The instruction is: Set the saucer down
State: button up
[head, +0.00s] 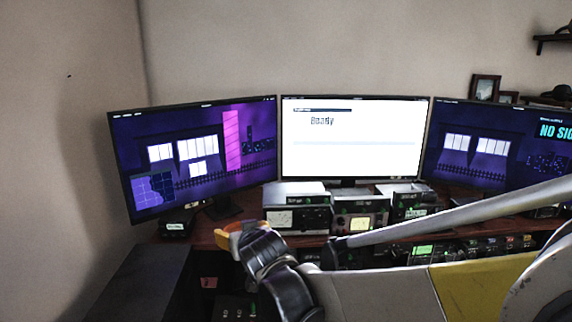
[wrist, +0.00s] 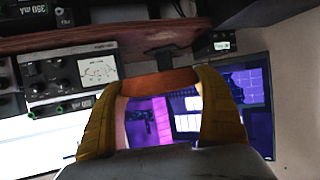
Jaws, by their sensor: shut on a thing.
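My gripper (wrist: 160,92) has its two yellow fingers apart, with a thin reddish-brown piece, apparently the saucer (wrist: 160,82), spanning between their tips in the wrist view. It shows edge-on, so its full shape is hidden. In the head view, my gripper (head: 238,235) is at lower centre, in front of the wooden desk (head: 200,237), left of the radio units. The saucer is too small and too mixed with the orange fingers there to tell apart. I cannot tell whether the saucer touches the desk.
Three monitors stand at the back: left (head: 190,155), middle (head: 355,140) and right (head: 480,150). Radio units with dials (head: 297,215) stand on the desk before the middle one. A small dark box (head: 177,228) sits at the desk's left. Some bare desk shows beside it.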

jog(key=s+d+f+m+h+b, duration=0.1)
jog(key=s+d+f+m+h, duration=0.1)
jog(key=d, duration=0.8)
jog(key=s+d+f+m+h+b, duration=0.2)
jog(key=d+f, duration=0.4)
jog(key=d, duration=0.4)
jog(key=s+d+f+m+h+b, duration=0.2)
jog(key=s+d+f+m+h, duration=0.1)
jog(key=d, duration=0.7)
jog(key=shift+s+f+m+h, duration=0.3)
jog(key=shift+f+h, duration=0.4)
jog(key=shift+h, duration=0.2)
